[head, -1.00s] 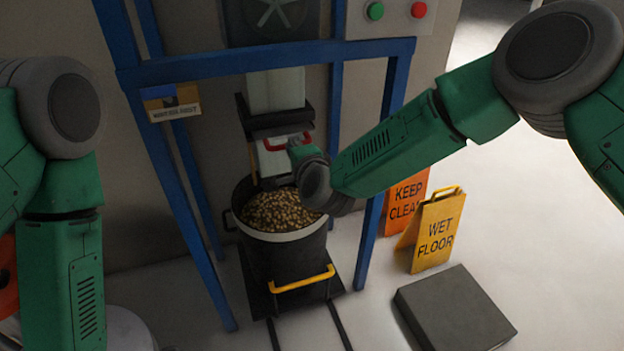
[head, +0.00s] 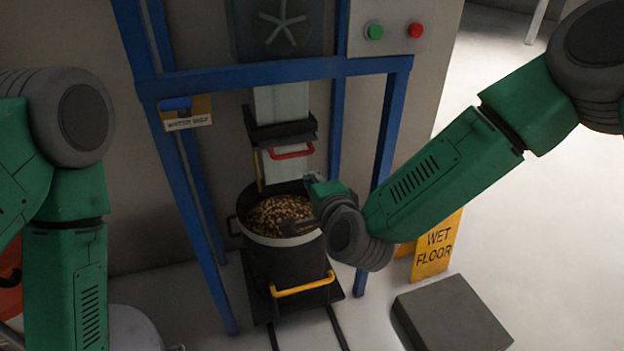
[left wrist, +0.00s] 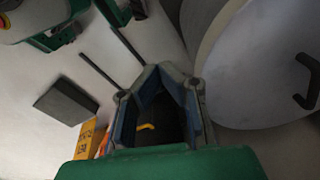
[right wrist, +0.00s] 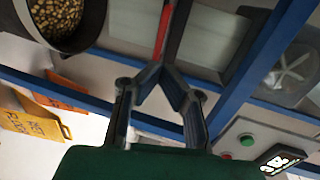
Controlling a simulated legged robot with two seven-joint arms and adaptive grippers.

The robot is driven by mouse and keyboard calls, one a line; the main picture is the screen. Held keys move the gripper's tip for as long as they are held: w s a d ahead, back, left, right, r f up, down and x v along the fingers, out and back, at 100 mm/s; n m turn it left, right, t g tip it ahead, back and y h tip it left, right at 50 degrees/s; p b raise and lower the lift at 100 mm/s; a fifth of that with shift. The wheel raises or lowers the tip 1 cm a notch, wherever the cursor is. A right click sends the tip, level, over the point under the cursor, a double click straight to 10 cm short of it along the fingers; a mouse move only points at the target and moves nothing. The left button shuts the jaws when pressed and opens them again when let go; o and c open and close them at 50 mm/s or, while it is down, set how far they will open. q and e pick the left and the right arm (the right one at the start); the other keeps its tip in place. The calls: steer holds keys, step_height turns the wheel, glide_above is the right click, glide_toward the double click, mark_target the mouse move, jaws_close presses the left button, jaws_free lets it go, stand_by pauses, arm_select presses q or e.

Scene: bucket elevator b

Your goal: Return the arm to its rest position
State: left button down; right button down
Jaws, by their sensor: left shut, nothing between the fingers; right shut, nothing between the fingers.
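My right gripper (head: 311,178) is shut and empty, below and right of the red handle (head: 291,152) on the pale chute's slide. In the right wrist view its fingertips (right wrist: 163,70) meet, with the red handle (right wrist: 162,30) beyond them. My right arm reaches in from the right, its wrist in front of the frame's right post. My left arm hangs at the left of the head view, its gripper out of that view. In the left wrist view the left gripper (left wrist: 157,70) is shut and empty.
A bucket of grain (head: 270,240) with a yellow handle (head: 302,285) stands under the chute inside the blue frame (head: 270,75). A yellow wet floor sign (head: 437,250) and a grey block (head: 452,315) stand at right. A pale round drum (left wrist: 265,65) is near the left gripper.

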steer(key=s+d+f+n+g+h, duration=0.1)
steer(key=s+d+f+n+g, duration=0.25)
steer(key=s+d+f, duration=0.4)
steer(key=s+d+f+n+g, duration=0.3)
steer(key=s+d+f+n, duration=0.15)
steer(key=s+f, duration=0.5)
steer(key=s+d+f+n+g+h, duration=0.2)
steer(key=s+d+f+n+g, duration=0.1)
steer(key=s+d, duration=0.5)
steer(key=s+d+f+n+g+h, duration=0.2)
steer(key=s+d, duration=0.6)
steer(key=s, duration=0.5)
step_height(320, 180, down, 2)
steer(key=n+g, duration=0.1)
steer(key=g, duration=0.1)
steer(key=shift+d+f+n+g, duration=0.15)
steer(key=shift+d+n+g, duration=0.2)
steer(key=shift+n, duration=0.05)
